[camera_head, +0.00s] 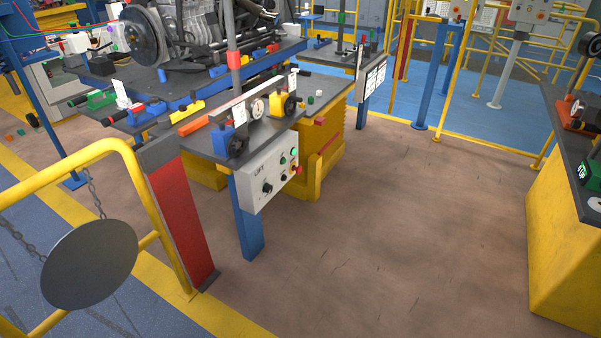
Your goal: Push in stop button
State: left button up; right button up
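A grey-white control box marked LIFT (266,172) hangs at the near end of the dark workbench, on the blue leg side. At its right edge a small red button (298,170) stands out on a yellow base; it looks like a stop button. Whether it is pushed in is too small to tell. A green button (293,152) sits above it, and a black knob (267,188) is at the lower left of the box. A green box with partly readable lettering, perhaps STOP (588,172), is at the right edge. Neither of my grippers is in view.
A red and grey post (182,215) and a yellow railing (75,178) with a round grey plate (90,264) stand at left. A yellow cabinet (560,240) with a dark top is at right. The brown floor (400,220) between is clear.

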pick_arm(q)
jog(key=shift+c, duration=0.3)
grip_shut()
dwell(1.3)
